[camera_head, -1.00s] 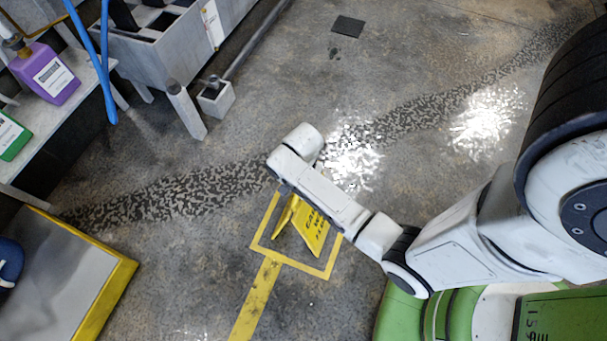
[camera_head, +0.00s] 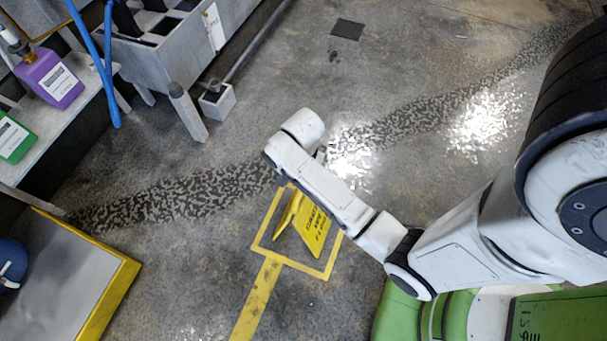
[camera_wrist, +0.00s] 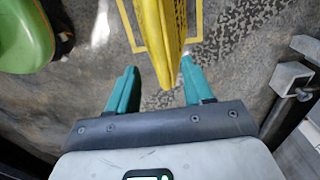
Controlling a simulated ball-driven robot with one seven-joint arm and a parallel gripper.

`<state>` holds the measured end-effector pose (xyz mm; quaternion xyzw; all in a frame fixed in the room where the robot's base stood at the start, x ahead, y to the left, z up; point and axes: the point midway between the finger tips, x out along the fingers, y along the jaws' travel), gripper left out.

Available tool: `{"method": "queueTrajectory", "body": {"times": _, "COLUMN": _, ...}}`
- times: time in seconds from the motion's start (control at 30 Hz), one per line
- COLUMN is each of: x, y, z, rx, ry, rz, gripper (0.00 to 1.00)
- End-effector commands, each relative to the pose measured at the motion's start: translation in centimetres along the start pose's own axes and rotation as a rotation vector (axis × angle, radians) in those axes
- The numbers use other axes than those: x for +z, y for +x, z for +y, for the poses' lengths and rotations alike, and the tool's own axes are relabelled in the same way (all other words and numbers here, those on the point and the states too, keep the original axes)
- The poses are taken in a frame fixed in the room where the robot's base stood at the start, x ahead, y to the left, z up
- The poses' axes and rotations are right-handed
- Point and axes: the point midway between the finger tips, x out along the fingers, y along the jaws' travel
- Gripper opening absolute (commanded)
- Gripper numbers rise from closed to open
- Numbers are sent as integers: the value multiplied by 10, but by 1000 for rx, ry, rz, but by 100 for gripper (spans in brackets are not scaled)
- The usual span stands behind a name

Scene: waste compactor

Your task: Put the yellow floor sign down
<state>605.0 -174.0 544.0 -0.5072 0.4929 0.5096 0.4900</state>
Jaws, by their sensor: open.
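The yellow floor sign (camera_head: 313,229) stands as a folded A-shape with dark lettering, within the yellow square outline (camera_head: 327,273) on the floor. In the wrist view the sign (camera_wrist: 160,35) comes in from the top, its top edge pointing between the fingers. My gripper (camera_wrist: 156,82) is open, with a teal finger on each side of the sign's end. A gap shows on the left side; the right finger is close to the sign. In the head view my arm hides the fingers and the upper part of the sign.
A yellow line (camera_head: 257,298) runs from the outline. A yellow-edged platform (camera_head: 75,270) is at lower left. A shelf (camera_head: 50,127) with purple (camera_head: 50,78) and green (camera_head: 14,138) bottles is at upper left.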

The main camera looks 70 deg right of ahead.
Motion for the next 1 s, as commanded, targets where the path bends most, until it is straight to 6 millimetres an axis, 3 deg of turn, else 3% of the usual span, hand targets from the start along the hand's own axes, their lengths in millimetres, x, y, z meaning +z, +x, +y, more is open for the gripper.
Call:
{"method": "queueTrajectory", "body": {"times": 0.03, "x": 0, "y": -13, "z": 0, "rx": -2, "ry": 0, "rz": 1, "gripper": 51}}
{"method": "queueTrajectory", "body": {"times": 0.2, "x": 0, "y": -37, "z": 0, "rx": -1, "ry": 0, "rz": 0, "gripper": 51}}
{"method": "queueTrajectory", "body": {"times": 0.37, "x": 1, "y": -48, "z": 0, "rx": 0, "ry": -11, "rz": 0, "gripper": 51}}
{"method": "queueTrajectory", "body": {"times": 0.47, "x": 8, "y": -52, "z": 5, "rx": -3, "ry": -102, "rz": 5, "gripper": 51}}
{"method": "queueTrajectory", "body": {"times": 0.57, "x": 24, "y": -59, "z": 14, "rx": -12, "ry": -312, "rz": 17, "gripper": 51}}
{"method": "queueTrajectory", "body": {"times": 0.8, "x": 70, "y": -87, "z": 49, "rx": -39, "ry": -1008, "rz": 56, "gripper": 51}}
{"method": "queueTrajectory", "body": {"times": 1.0, "x": 93, "y": -106, "z": 68, "rx": -55, "ry": -1395, "rz": 81, "gripper": 51}}
